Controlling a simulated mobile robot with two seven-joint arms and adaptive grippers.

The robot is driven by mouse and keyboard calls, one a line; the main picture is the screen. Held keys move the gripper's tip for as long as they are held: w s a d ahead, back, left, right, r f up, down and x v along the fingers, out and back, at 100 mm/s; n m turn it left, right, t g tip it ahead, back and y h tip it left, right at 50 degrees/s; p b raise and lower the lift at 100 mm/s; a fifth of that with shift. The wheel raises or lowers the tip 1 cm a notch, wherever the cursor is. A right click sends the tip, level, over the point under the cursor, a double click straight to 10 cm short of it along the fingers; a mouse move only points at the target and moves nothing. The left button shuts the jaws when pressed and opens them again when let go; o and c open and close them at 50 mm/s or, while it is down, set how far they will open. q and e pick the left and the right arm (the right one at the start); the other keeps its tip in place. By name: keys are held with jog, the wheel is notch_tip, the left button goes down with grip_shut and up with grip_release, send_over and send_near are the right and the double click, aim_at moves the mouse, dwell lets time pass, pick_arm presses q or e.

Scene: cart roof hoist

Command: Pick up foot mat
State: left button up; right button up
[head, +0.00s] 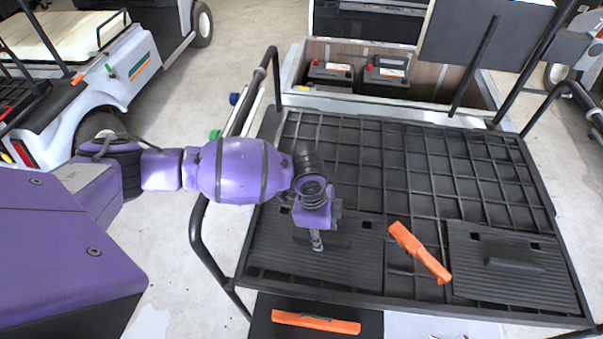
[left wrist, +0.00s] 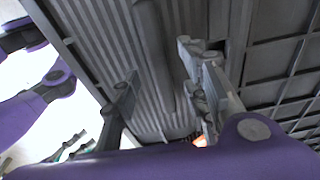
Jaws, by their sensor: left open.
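Two dark ribbed foot mats lie on the slatted cart deck in the head view, a left mat (head: 355,265) and a right mat (head: 475,262). The right mat has a raised grip. My left gripper (head: 316,242) points down over the left mat and hides part of it. In the left wrist view, my left gripper (left wrist: 165,95) is open, with the mat's ribs (left wrist: 95,35) behind its fingers. A raised dark grip (left wrist: 152,50) runs between the spread fingers. Whether the fingers touch the mat is hard to tell. My right gripper is not in view.
Another orange piece (head: 315,322) lies on a dark surface below the front edge. Black rails (head: 196,225) rise at the sides. An open box with batteries (head: 385,78) is at the back.

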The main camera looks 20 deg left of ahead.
pick_arm(q)
jog(key=shift+w+d+f, duration=0.15)
jog(key=shift+d+f, duration=0.05)
jog(key=shift+f, duration=0.7)
jog(key=shift+f, duration=0.1)
grip_shut()
